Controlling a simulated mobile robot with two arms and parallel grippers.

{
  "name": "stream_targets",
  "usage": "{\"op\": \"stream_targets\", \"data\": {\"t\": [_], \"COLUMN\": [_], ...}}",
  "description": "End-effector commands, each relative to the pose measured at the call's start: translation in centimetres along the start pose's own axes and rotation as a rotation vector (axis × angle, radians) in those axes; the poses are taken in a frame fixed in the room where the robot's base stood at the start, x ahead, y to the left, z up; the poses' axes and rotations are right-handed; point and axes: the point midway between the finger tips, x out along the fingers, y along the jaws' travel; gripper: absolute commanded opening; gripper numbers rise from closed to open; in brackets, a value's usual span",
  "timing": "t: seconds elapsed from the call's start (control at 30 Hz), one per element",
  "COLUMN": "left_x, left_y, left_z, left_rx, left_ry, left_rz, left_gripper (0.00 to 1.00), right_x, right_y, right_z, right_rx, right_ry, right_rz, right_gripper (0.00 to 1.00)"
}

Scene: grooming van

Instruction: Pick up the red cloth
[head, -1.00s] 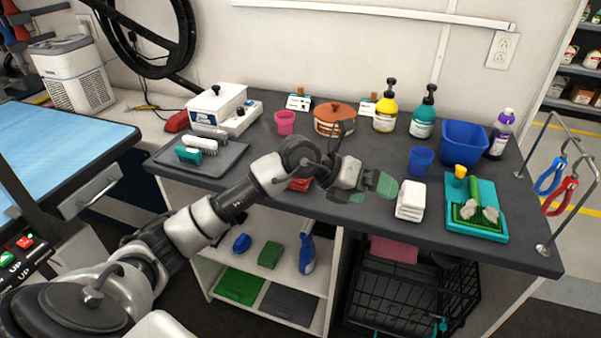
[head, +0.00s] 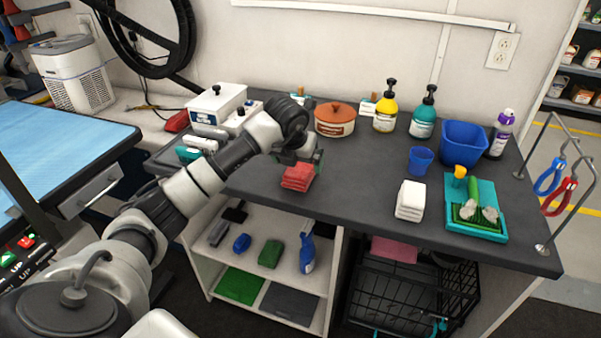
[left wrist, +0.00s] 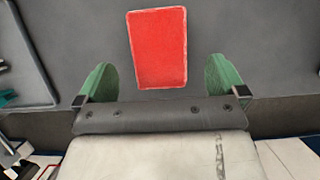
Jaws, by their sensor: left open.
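The red cloth (head: 297,178) is a small folded stack lying on the dark counter, near its front edge. It also shows in the left wrist view (left wrist: 158,48), as a red block just ahead of my fingers and centred between them. My left gripper (head: 306,159) is above and close behind the cloth in the head view, pointing down. Its two green fingers (left wrist: 162,78) are wide apart and empty in the left wrist view. Part of the gripper is hidden by its own wrist in the head view. My right gripper is not in view.
A folded white cloth stack (head: 410,200) and blue cup (head: 420,160) stand to the right on the counter (head: 350,205). A terracotta pot (head: 335,120) is behind my gripper. A grey tray (head: 165,160) lies left. The counter between red and white cloths is clear.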

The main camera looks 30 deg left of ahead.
Motion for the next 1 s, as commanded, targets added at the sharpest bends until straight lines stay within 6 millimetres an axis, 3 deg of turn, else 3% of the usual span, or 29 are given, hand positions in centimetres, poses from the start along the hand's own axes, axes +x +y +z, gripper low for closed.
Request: {"op": "stream_targets", "data": {"t": [0.2, 0.33, 0.93, 1.0], "left_x": [3.3, 4.5, 5.0, 4.9], "left_y": [0.1, 0.1, 0.1, 0.1], "left_z": [0.1, 0.2, 0.0, 0.0], "left_rx": [-0.002, -0.001, 0.001, 0.001], "left_ry": [0.003, 0.000, 0.000, 0.000], "left_rz": [-0.001, -0.002, -0.001, -0.001], "left_gripper": [1.00, 1.00, 1.00, 0.92], "right_x": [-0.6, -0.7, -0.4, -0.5], "right_y": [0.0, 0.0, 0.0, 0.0], "right_z": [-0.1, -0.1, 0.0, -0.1], "right_rx": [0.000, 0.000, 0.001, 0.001], "right_ry": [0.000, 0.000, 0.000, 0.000], "right_rz": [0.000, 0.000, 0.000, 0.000], "right_gripper": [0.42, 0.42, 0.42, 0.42]}}
